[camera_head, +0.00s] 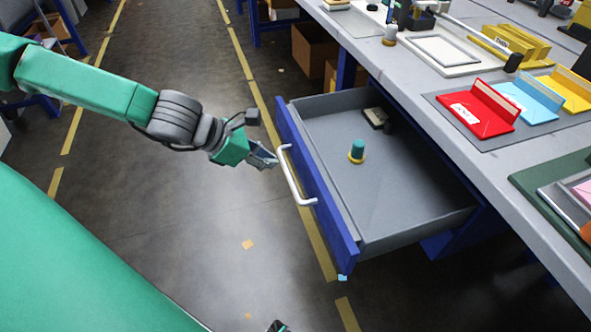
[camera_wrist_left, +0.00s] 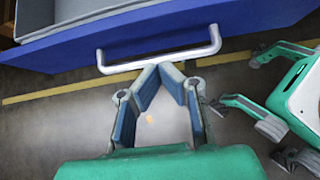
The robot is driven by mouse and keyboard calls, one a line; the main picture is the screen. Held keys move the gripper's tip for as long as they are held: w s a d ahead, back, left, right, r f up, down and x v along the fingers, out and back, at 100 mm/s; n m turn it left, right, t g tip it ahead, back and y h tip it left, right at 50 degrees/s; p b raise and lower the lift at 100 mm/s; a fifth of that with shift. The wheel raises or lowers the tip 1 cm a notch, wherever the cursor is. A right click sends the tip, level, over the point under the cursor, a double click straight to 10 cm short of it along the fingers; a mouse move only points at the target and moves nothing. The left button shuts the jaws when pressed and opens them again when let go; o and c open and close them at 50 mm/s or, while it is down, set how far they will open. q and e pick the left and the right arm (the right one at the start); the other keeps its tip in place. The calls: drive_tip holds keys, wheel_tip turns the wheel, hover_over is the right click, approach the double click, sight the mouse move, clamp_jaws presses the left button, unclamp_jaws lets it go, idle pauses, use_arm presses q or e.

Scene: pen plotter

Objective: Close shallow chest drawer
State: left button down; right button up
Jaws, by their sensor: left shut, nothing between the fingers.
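The shallow chest drawer (camera_head: 318,190) is pulled well out from under the workbench. It has a blue front, a grey inside and a white bar handle (camera_head: 294,176). My left gripper (camera_head: 274,161) is shut and empty, with its fingertips close to the outer side of the handle. In the left wrist view, the handle (camera_wrist_left: 160,61) spans the blue front (camera_wrist_left: 240,20), and the fingertips (camera_wrist_left: 163,67) meet just at its bar. I cannot tell whether they touch it. My right gripper is not clearly visible.
In the drawer are a green and yellow knob-like piece (camera_head: 357,151) and a small dark block (camera_head: 376,118). The grey workbench (camera_head: 400,75) above holds red (camera_head: 482,112), light blue and yellow folders. The floor (camera_head: 230,220) before the drawer is largely clear.

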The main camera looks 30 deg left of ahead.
sight(305, 164)
use_arm(q)
drive_tip(key=w+d+f+b, duration=0.1)
drive_tip(key=w, duration=0.1)
drive_tip(key=w+d+f+b, duration=0.1)
drive_tip(key=d, duration=0.1)
drive_tip(key=shift+w+d+f+b, duration=0.1)
drive_tip(key=shift+w+b, duration=0.25)
drive_tip(key=shift+w+d, duration=0.4)
drive_tip(key=shift+w, duration=0.05)
